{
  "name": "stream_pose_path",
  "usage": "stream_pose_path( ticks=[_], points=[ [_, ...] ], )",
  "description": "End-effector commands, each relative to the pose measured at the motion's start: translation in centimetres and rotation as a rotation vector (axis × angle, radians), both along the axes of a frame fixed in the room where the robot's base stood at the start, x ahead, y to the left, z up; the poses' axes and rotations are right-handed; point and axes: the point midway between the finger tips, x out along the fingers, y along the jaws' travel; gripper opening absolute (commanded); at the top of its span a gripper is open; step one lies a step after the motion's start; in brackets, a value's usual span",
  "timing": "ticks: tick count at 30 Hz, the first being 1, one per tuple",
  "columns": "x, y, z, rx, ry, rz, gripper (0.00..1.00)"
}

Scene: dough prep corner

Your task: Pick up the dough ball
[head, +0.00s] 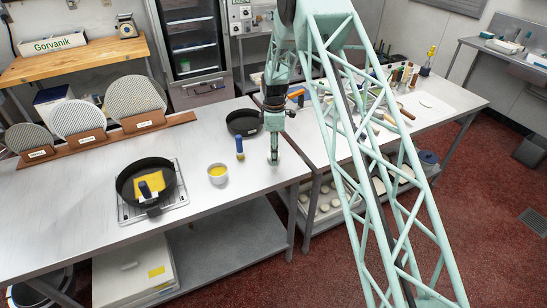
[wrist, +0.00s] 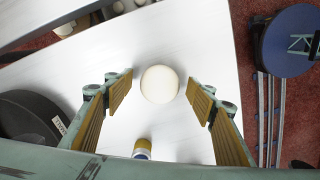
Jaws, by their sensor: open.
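The dough ball (wrist: 160,84) is pale, round and smooth. In the wrist view it sits on the white worktop (wrist: 185,40), centred between the fingers of my gripper (wrist: 159,86). The yellow-padded fingers are open, with a gap on each side of the ball. The ball appears to lie beyond the fingertips, but I cannot tell the exact height between them. In the head view my gripper (head: 274,158) points down over the worktop near its front right edge, and I cannot make out the ball there.
A blue-and-yellow bottle (head: 239,148) and a black pan (head: 243,122) stand left of my gripper. A bowl with yellow contents (head: 217,173) and a skillet on a rack (head: 146,180) are farther left. Tools (head: 405,75) crowd the counter at right. The worktop's front left is clear.

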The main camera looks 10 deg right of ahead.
Motion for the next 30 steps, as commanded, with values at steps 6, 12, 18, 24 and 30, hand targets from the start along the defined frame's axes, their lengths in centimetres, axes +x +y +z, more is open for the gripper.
stream_pose_path(
  ticks=[6,12,18,24,30],
  points=[
    [0.0,0.0,0.0,0.000,0.000,0.000,0.40],
    [0.0,0.0,0.0,0.000,0.000,0.000,0.24],
    [0.0,0.0,0.0,0.000,0.000,0.000,0.23],
    [0.0,0.0,0.2,0.000,-0.001,0.000,0.23],
    [0.1,0.0,1.0,0.000,-0.001,0.000,0.23]
  ],
)
